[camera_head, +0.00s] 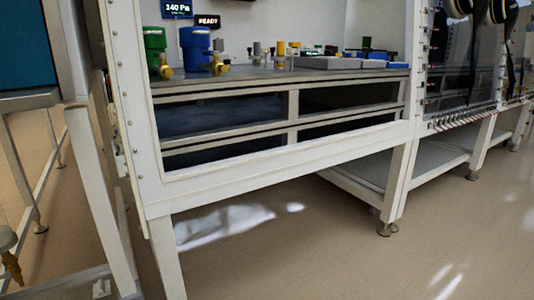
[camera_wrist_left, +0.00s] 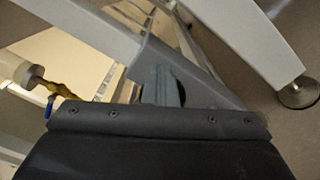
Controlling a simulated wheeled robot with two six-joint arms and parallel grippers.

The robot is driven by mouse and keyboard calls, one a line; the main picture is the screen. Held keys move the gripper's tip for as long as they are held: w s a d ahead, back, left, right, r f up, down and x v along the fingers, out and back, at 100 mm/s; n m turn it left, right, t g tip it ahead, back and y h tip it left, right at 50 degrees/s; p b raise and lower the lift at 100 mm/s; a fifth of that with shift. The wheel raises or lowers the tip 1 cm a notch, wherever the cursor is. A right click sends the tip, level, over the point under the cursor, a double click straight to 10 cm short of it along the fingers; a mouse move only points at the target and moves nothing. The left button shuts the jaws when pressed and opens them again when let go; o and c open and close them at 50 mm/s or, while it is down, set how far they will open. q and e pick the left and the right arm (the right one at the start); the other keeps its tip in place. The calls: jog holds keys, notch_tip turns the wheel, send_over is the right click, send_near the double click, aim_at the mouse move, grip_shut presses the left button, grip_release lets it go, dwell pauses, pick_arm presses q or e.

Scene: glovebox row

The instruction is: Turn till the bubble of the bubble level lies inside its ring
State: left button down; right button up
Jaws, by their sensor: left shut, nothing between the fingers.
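I cannot make out the bubble level, its bubble or its ring in either view. My left gripper (camera_wrist_left: 168,88) shows in the left wrist view as dark grey fingers beyond the black wrist housing. It is shut and empty, with a white frame leg and beams behind it. No gripper shows in the head view, and my right gripper is in neither view.
A white-framed glovebox bench (camera_head: 290,165) fills the middle. On its top stand a green container (camera_head: 155,45), a blue container (camera_head: 196,45) and several small items. A display (camera_head: 177,9) reads 140 Pa; a sign (camera_head: 207,21) reads READY. Floor (camera_head: 330,250) in front is clear.

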pick_arm(q)
jog(key=shift+w+d+f+b, duration=0.15)
jog(key=shift+f+b, duration=0.1)
jog(key=shift+f, duration=0.2)
jog(key=shift+d+f+b, duration=0.15)
jog(key=shift+f+b, duration=0.1)
jog(key=shift+f, duration=0.2)
jog(key=shift+w+d, duration=0.1)
jog(key=shift+d, duration=0.05)
jog(key=v, duration=0.6)
jog(key=shift+w+d+p, duration=0.2)
jog(key=shift+d+p, duration=0.05)
jog(key=shift+p, duration=0.05)
jog(key=shift+r, duration=0.15)
